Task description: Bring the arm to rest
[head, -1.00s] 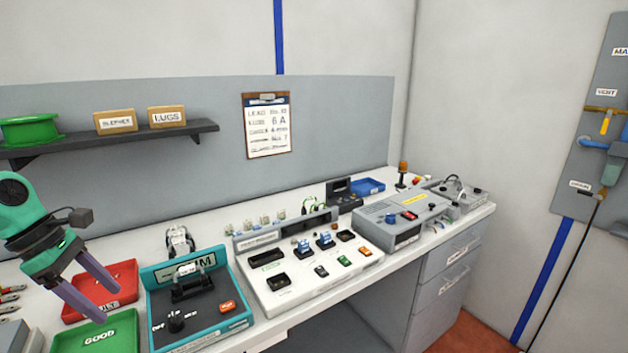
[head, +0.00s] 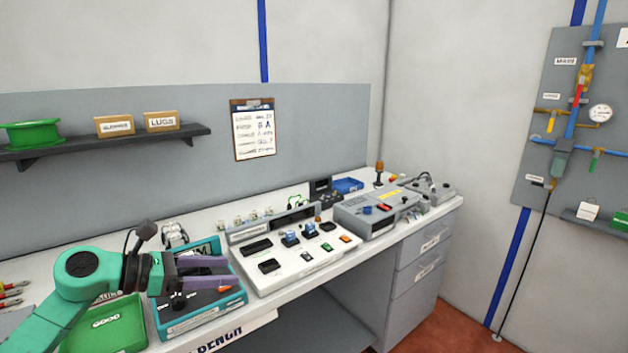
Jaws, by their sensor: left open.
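My left arm comes in from the lower left in the head view, green with a black joint. Its gripper (head: 232,272) has two purple fingers that point right and stand apart, with nothing between them. The fingers are in front of the teal-framed device (head: 190,326) on the bench and cover part of its dark top. I cannot tell whether they touch it. My right gripper is not in view.
A green tray marked GOOD (head: 130,340) lies under my left arm. A white test panel (head: 290,285) and a grey box (head: 352,228) stand along the bench to the right. A shelf (head: 100,142) with a green spool (head: 32,134) hangs above. Open floor (head: 440,325) shows at right.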

